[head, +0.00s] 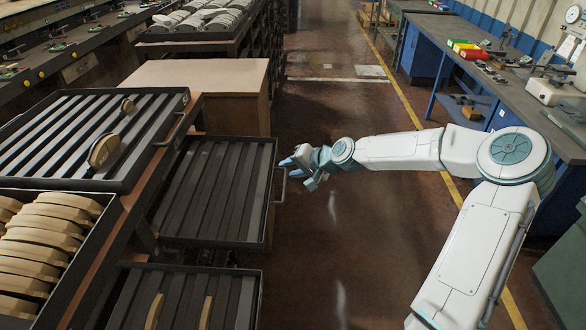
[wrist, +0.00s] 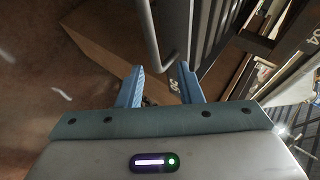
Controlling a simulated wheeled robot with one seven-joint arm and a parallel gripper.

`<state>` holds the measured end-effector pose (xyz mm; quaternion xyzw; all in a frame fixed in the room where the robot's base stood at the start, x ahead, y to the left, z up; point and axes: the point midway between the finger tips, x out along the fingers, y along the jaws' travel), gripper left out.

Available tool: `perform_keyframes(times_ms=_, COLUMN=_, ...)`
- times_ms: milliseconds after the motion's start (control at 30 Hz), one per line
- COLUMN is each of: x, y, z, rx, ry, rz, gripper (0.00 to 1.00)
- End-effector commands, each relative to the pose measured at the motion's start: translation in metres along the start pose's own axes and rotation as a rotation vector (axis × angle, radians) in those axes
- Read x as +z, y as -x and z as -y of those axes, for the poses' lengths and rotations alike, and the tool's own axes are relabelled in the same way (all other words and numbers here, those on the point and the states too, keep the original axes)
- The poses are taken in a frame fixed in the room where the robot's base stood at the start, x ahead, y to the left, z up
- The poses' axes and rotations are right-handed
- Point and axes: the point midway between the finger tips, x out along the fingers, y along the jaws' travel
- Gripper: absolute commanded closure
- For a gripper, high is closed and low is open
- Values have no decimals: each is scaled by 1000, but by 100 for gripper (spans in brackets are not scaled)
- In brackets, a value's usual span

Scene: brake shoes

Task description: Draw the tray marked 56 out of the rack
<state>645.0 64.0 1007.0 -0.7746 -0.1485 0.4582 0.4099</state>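A dark slatted tray (head: 212,190) stands out of the rack at mid height, with no brake shoes in it. Its bar handle (head: 281,187) faces the aisle. My gripper (head: 287,162) is at the far end of this handle. In the wrist view my gripper (wrist: 162,72) is open, its two blue fingers apart. The bend of the handle (wrist: 168,62) shows by the fingertips; I cannot tell whether it lies between them. A label reading 56 (wrist: 173,86) shows on an edge between the fingers. Another label reads 54 (wrist: 312,35).
A lower tray (head: 245,300) with two brake shoes stands out below. Above, a slatted tray (head: 165,105) holds brake shoes, and a full tray (head: 108,215) is at the left. A wooden box (head: 200,78) is behind. The aisle floor (head: 340,250) is clear; a workbench (head: 440,40) lines the right.

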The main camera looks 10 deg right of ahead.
Motion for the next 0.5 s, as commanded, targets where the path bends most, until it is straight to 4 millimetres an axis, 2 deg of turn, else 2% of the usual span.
perform_keyframes(times_ms=333, x=0, y=3, z=-1, rx=0, ry=1, rz=1, gripper=66)
perform_keyframes(times_ms=500, x=-1, y=19, z=-2, rx=2, ry=0, rz=-2, gripper=66)
